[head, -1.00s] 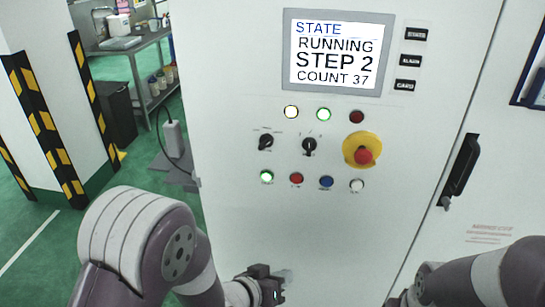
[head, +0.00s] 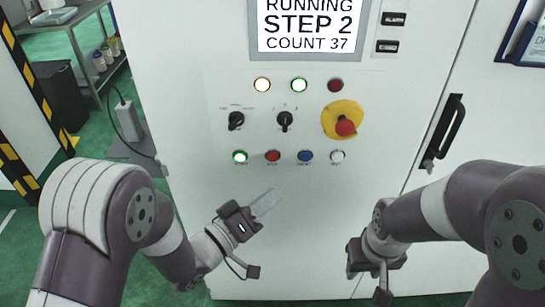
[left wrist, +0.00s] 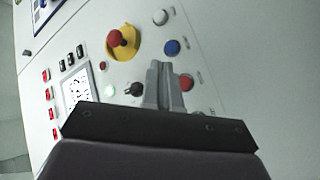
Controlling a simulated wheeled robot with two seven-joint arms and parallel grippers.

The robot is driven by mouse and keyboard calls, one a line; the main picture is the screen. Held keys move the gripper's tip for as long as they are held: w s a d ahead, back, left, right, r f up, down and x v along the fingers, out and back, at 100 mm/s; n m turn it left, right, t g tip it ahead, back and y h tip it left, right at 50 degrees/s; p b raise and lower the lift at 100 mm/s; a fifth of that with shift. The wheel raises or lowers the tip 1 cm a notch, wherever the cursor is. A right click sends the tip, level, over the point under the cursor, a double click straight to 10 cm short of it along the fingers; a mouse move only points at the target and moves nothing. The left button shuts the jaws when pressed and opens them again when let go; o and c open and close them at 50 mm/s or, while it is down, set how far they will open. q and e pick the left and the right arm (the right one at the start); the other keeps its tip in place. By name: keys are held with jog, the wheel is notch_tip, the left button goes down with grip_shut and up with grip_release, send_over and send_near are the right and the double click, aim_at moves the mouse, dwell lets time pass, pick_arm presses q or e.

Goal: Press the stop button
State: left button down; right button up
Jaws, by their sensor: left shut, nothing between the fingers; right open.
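The red button (head: 272,156) sits in the lower row of the white cabinet panel, second from the left; its small label is hard to read. In the left wrist view the red button (left wrist: 186,82) is just right of the fingertips. My left gripper (head: 273,196) is shut and empty, its pale fingers pointing up toward the panel below the button row. It also shows in the left wrist view (left wrist: 164,68). I cannot tell its exact gap to the panel; in the head view it does not cover the button. My right gripper (head: 368,278) is open, low at the right.
A red mushroom button (head: 345,126) on a yellow plate is above right. A lit green-ringed button (head: 240,156), a blue button (head: 305,156) and a white button (head: 337,156) share the row. Two black knobs, lamps and a screen (head: 308,28) reading RUNNING are above. A door handle (head: 446,130) is at right.

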pick_arm(q)
send_near(286, 154)
jog(key=shift+w+d+r+b, duration=0.1)
jog(key=shift+w+d+b, duration=0.2)
jog(key=shift+d, duration=0.5)
jog(key=shift+w+d+r+b, duration=0.15)
jog(key=shift+w+d, duration=0.25)
jog(key=shift+d, duration=0.35)
jog(key=shift+w+f, duration=0.1)
dwell(0.8)
jog(key=shift+w, duration=0.75)
dwell(0.5)
jog(key=shift+s, duration=0.85)
jog(key=shift+s+p, duration=0.5)
jog(key=shift+s, duration=2.05)
